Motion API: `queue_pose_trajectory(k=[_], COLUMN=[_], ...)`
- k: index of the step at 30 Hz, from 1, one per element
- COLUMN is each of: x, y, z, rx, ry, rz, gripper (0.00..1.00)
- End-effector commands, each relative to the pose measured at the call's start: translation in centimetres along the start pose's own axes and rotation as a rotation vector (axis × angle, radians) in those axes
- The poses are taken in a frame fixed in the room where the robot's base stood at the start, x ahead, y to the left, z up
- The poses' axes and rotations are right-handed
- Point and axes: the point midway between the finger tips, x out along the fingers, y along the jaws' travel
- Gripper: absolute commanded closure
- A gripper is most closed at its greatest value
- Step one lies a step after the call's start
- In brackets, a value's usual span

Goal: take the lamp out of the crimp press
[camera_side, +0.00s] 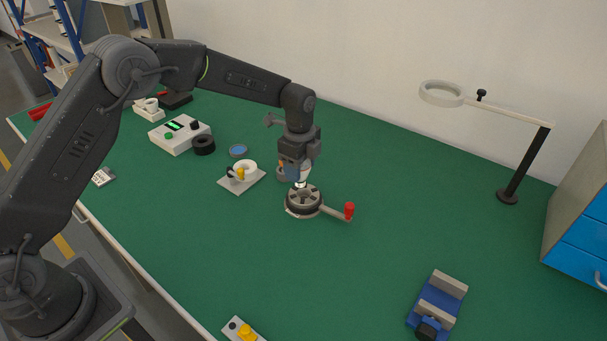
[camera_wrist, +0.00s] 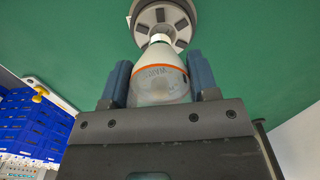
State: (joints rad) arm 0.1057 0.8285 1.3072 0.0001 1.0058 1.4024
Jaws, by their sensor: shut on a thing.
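The crimp press (camera_side: 303,203) is a round, dark segmented head on the green bench, with a side lever ending in a red knob (camera_side: 349,210). My gripper (camera_side: 299,177) points down just above it. In the wrist view, the blue fingers of my gripper (camera_wrist: 160,82) are shut on the lamp (camera_wrist: 158,72), a clear bulb with an orange band and a white neck. The neck points at the middle of the press (camera_wrist: 148,16). The lamp's tip is at the press centre; I cannot tell whether it sits inside or just above. In the side view the fingers mostly hide the lamp.
Left of the press stand a plate with a white ring and yellow knob (camera_side: 243,175), a blue disc (camera_side: 238,150), a black ring (camera_side: 204,145) and a meter box (camera_side: 180,134). A blue vise (camera_side: 437,305) is front right. A magnifier stand (camera_side: 517,165) is at right.

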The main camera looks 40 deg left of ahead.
Motion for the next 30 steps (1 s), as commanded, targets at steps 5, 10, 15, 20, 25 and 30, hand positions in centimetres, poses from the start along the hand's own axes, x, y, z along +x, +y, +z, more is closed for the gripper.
queue_pose_trajectory(k=[5,10,15,20,25,30], x=[-1.6,-3.6,-5.2,-6.2,-7.2,-8.2], y=[0.6,1.5,2.3,2.7,2.8,2.8], z=[2.5,5.7,8.4,9.9,10.4,10.4], rx=[-0.003,-0.005,-0.003,-0.001,0.001,0.001], ry=[0.0,0.0,0.0,0.0,0.0,0.0], rz=[-0.002,-0.003,-0.002,-0.001,-0.002,-0.002], gripper=[0.68,0.68,0.68,0.68,0.68,0.68])
